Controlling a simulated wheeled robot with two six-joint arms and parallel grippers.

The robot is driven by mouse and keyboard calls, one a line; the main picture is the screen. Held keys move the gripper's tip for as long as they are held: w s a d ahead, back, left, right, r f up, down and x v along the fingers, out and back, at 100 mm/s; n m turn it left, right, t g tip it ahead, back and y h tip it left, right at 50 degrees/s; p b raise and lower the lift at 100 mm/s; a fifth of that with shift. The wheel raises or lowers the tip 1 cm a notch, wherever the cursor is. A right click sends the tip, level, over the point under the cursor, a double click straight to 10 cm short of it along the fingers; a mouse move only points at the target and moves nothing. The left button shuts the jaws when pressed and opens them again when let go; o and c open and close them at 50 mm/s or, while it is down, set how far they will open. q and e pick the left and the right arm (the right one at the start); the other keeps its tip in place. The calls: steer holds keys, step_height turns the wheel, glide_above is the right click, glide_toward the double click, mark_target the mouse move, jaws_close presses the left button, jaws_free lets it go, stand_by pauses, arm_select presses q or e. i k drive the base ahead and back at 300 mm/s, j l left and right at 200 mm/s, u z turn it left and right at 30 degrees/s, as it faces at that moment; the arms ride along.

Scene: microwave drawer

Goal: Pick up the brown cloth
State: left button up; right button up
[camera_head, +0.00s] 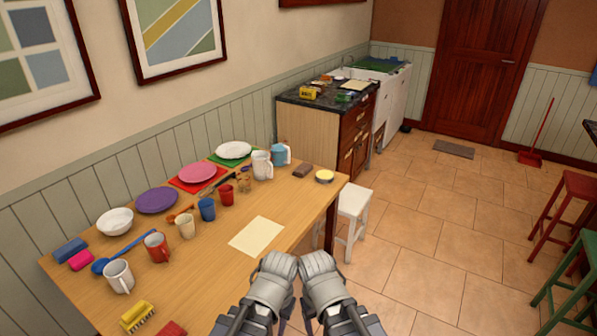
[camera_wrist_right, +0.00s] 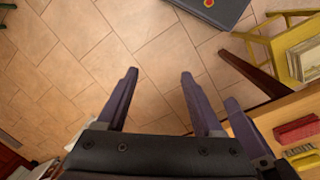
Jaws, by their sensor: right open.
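A small brown folded block-like item (camera_head: 303,170), which looks like the brown cloth, lies on the wooden table near its far right end, left of a yellow-topped round tin (camera_head: 324,176). My left gripper (camera_head: 278,266) and right gripper (camera_head: 319,266) are side by side at the bottom middle, by the table's near right edge, well short of the brown item. Their fingers are hidden in the head view. In the right wrist view, my right gripper (camera_wrist_right: 159,76) is open and empty above the tiled floor. The brown item is not seen there.
The table (camera_head: 225,275) holds a cream sheet (camera_head: 257,235), several cups, plates, a white bowl (camera_head: 115,221) and a yellow brush (camera_head: 137,316). A white stool (camera_head: 352,212) stands beyond its right edge. Tiled floor is open to the right.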

mark_target(303, 169)
steer(key=i+l+u, duration=0.1)
steer(key=u, duration=0.2)
steer(key=i+l+u, duration=0.1)
steer(key=u, duration=0.2)
steer(key=i+l+u, duration=0.15)
steer(key=i+l, duration=0.15)
steer(key=i+l+u, duration=0.2)
steer(key=l, duration=0.3)
steer(key=i+l+u, duration=0.15)
steer(key=i+l, duration=0.15)
steer(key=l, duration=0.15)
steer(key=i+l, duration=0.2)
steer(key=l, duration=0.2)
steer(key=i+l, duration=0.2)
steer(key=l, duration=0.15)
steer(key=i+l, duration=0.15)
steer(key=l, duration=0.25)
steer(key=i+l, duration=0.2)
steer(key=l, duration=0.2)
steer(key=i+l+u, duration=0.1)
steer(key=l, duration=0.25)
steer(key=i+l, duration=0.3)
steer(key=l, duration=0.1)
